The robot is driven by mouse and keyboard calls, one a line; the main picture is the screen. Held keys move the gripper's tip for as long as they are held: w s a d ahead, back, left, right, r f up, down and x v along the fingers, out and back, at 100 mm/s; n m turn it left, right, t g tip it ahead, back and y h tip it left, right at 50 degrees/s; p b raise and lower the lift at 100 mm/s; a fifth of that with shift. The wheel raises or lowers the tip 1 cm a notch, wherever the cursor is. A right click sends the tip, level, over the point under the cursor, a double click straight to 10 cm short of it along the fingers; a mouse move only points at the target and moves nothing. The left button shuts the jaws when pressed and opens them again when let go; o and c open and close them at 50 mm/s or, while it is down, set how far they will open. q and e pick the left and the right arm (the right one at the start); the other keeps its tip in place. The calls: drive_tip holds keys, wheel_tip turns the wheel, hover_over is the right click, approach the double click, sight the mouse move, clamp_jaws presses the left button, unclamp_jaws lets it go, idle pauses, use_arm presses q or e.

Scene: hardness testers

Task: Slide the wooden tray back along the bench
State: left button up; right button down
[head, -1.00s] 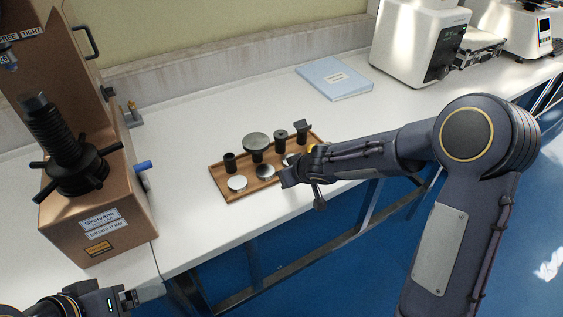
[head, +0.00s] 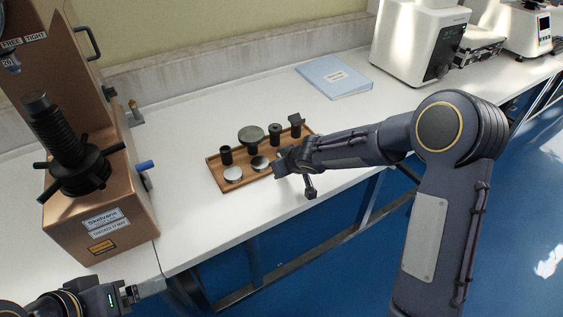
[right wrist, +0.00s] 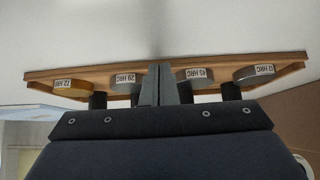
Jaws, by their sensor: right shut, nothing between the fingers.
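The wooden tray (head: 247,181) lies flat on the white bench in the head view. It carries dark anvils (head: 275,131) along its back and shiny disc blocks (head: 233,174) along its front. My right gripper (head: 279,169) is at the tray's front side, right of its middle, and hides part of that edge. In the right wrist view the shut, empty fingers (right wrist: 158,84) point at the middle of the tray's long side (right wrist: 215,65), between labelled blocks; exact contact is hard to see. My left gripper (head: 142,290) is low at left, apart from the tray; its opening is unclear.
A brown hardness tester (head: 100,215) with a black spindle stands left of the tray. A blue folder (head: 334,78) lies behind it to the right, and a white machine (head: 415,40) stands farther right. The bench between tray and back wall is clear.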

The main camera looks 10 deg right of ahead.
sight(260, 146)
drive_tip(key=shift+w+a+p, duration=0.35)
drive_tip(key=shift+w+p, duration=0.15)
drive_tip(key=shift+w, duration=0.45)
drive_tip(key=shift+w+a+p, duration=0.35)
drive_tip(key=shift+w+p, duration=0.15)
drive_tip(key=shift+w, duration=0.45)
drive_tip(key=shift+w+a+p, duration=0.35)
drive_tip(key=shift+w+p, duration=0.15)
drive_tip(key=shift+w, duration=0.45)
drive_tip(key=shift+w+a+f, duration=0.15)
drive_tip(key=shift+w, duration=0.2)
drive_tip(key=shift+w+a+p, duration=0.15)
drive_tip(key=shift+w+p, duration=0.25)
drive_tip(key=shift+p, duration=0.15)
drive_tip(key=shift+w+a+p, duration=0.35)
drive_tip(key=shift+w+p, duration=0.2)
drive_tip(key=shift+w, duration=0.4)
drive_tip(key=shift+w+a+p, duration=0.3)
drive_tip(key=shift+w+p, duration=0.25)
drive_tip(key=shift+w, duration=0.35)
drive_tip(key=shift+w+a+f+p, duration=0.1)
drive_tip(key=shift+w+a+p, duration=0.1)
drive_tip(key=shift+w, duration=0.3)
drive_tip(key=shift+w+a+f+p, duration=0.1)
drive_tip(key=shift+w+a+p, duration=0.1)
drive_tip(key=shift+w, duration=0.35)
